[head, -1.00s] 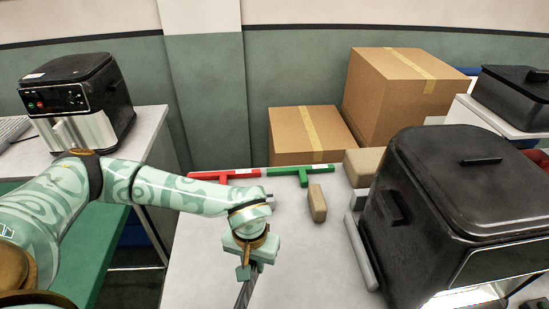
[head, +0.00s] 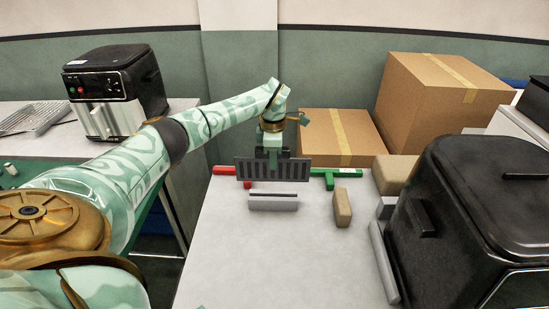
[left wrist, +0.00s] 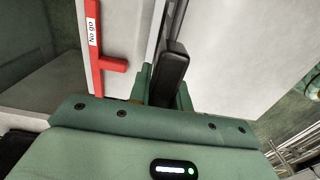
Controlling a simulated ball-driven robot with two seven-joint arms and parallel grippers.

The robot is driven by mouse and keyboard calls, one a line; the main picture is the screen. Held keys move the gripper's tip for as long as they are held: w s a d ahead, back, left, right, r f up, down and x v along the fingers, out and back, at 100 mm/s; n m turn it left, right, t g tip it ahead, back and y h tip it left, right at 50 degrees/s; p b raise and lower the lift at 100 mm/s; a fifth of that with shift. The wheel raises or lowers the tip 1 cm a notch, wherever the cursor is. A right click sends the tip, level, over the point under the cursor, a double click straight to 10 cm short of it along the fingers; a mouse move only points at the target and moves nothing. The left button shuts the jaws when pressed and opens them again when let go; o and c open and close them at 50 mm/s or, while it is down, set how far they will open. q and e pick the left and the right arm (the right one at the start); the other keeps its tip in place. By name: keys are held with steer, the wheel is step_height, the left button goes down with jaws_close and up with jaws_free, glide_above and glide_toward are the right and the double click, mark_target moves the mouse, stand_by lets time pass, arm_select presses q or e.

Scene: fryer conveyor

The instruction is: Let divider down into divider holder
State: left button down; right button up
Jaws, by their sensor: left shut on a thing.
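The divider (head: 272,168) is a dark grey slotted plate, held upright with its broad face toward me. My left gripper (head: 271,150) is shut on its upper middle. The divider holder (head: 273,202) is a low light grey block with a dark slot along its top, on the white table. In the head view, the divider appears just above and behind the holder, with a gap between them. In the left wrist view, the gripper fingers (left wrist: 166,88) close around a dark piece of the divider (left wrist: 172,68). My right gripper is not in view.
A red T-shaped piece (head: 224,170), marked "No go" in the left wrist view, and a green one (head: 328,174) lie behind the holder. A tan block (head: 342,207) lies to its right, then a black fryer (head: 478,215). Cardboard boxes (head: 340,135) stand behind. The front table is clear.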

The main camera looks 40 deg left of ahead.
mark_target(273, 181)
arm_select(q)
steer(key=shift+f+b, duration=3.35)
steer(key=shift+f, duration=0.85)
steer(key=shift+f+b, duration=0.4)
steer(key=shift+f, duration=0.65)
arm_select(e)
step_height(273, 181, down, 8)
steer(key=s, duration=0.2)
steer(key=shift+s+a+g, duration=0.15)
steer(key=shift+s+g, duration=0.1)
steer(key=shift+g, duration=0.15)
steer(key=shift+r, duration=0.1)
arm_select(q)
steer(key=c, duration=1.2)
jaws_free()
step_height(273, 181, up, 16)
steer(key=p, duration=0.4)
steer(key=shift+r+p, duration=0.15)
steer(key=shift+p, duration=0.25)
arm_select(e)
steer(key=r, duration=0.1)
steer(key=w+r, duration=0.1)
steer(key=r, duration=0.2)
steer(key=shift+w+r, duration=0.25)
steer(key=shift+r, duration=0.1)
